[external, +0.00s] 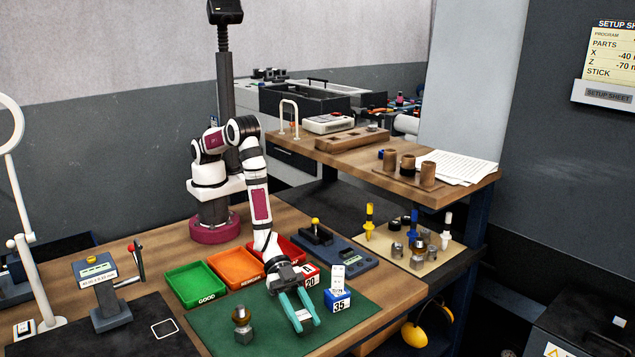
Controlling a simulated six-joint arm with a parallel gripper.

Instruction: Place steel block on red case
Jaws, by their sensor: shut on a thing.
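My gripper (307,324) points down over the green mat (262,338), its teal fingers shut on a small grey metallic piece, the steel block (303,314). The block is partly covered by the fingers, and I cannot tell whether it touches the mat. The red case (311,281), a small box with a white label reading 20, stands just behind and to the right of my gripper. My wrist stands close to its left side.
A blue case (338,301) labelled 35 stands right of the gripper. A brass-topped metal part (241,325) stands at left on the mat. Green (196,284), orange (236,266) and red (290,247) trays lie behind. A blue-grey device (345,253) sits behind the cases.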

